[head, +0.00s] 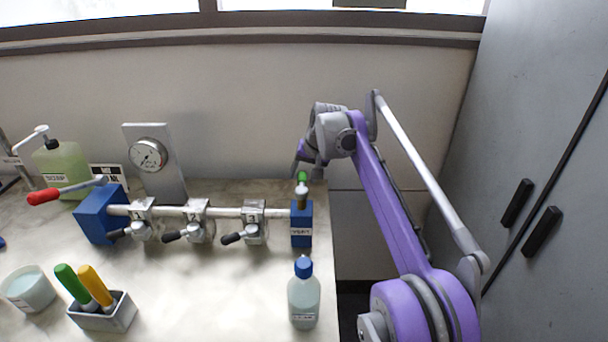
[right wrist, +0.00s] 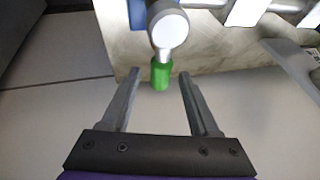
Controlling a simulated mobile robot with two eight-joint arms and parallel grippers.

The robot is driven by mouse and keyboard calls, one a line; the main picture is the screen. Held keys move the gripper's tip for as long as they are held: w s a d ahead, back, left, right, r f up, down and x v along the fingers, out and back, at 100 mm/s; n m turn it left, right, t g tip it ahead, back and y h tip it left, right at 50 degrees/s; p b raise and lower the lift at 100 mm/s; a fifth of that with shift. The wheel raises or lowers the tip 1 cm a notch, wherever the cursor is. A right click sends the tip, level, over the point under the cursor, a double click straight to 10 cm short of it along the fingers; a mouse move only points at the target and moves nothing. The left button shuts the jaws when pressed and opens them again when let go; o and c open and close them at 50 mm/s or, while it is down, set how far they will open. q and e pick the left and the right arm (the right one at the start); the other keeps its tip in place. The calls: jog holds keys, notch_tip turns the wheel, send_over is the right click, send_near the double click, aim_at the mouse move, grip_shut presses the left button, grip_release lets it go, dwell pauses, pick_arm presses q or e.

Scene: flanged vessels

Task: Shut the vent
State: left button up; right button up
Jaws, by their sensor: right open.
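The vent is a blue block labelled VENT (head: 301,230) at the right end of a metal pipe manifold. A valve on its top has a green-tipped handle (head: 302,176), pointing toward the wall. The green tip also shows in the right wrist view (right wrist: 160,76), below the round, light valve head (right wrist: 168,28). My right gripper (head: 307,171) is over the back right edge of the bench, at the handle. In the right wrist view its fingers (right wrist: 159,78) are open, with the green tip between their ends and space on both sides. My left gripper is not in view.
The manifold has several dark-handled valves (head: 197,222) and a blue block with a red lever (head: 98,214). A blue-capped bottle (head: 304,300) stands in front of the vent. A gauge panel (head: 155,160) stands behind the pipe. A grey cabinet (head: 540,150) is on the right.

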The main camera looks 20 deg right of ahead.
jog(key=shift+c, duration=0.3)
grip_shut()
dwell(1.1)
